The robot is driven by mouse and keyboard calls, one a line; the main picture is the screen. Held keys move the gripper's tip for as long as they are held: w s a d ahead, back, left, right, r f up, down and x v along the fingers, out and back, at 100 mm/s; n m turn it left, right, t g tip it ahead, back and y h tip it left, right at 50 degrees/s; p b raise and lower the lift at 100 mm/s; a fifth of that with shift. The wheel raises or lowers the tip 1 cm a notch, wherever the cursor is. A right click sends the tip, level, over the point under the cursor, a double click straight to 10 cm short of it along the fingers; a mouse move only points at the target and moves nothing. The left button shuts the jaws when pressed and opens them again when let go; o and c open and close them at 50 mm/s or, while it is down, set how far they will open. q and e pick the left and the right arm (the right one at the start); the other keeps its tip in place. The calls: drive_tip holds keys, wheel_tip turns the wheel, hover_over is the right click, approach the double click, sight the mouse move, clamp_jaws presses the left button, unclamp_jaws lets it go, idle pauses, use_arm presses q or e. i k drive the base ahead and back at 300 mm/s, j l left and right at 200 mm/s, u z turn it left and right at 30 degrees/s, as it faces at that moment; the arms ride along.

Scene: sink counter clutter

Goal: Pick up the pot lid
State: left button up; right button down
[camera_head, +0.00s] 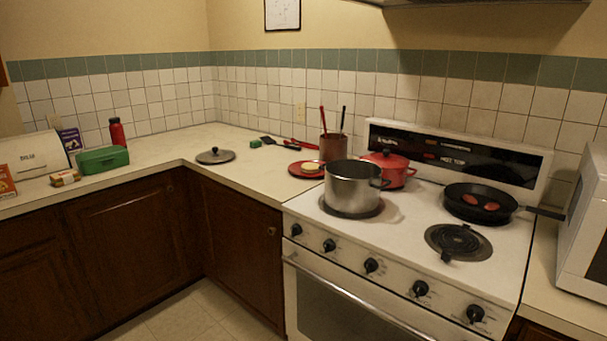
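The pot lid (215,156) is a dark grey round lid with a knob on top. It lies flat on the counter near the inner corner, left of the stove, with bare counter around it. An open steel pot (352,190) stands on the front left burner. A red pot (390,170) with its own red lid on stands behind it. Neither of my grippers shows in the head view.
A red plate (296,169) with food, a utensil holder (333,148) and red-handled utensils lie between lid and stove. A green box (103,160), red bottle (117,131) and packages stand left. A skillet (478,211) sits on the right of the stove (405,226).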

sight(214, 156)
drive_tip(key=i+j, duration=0.85)
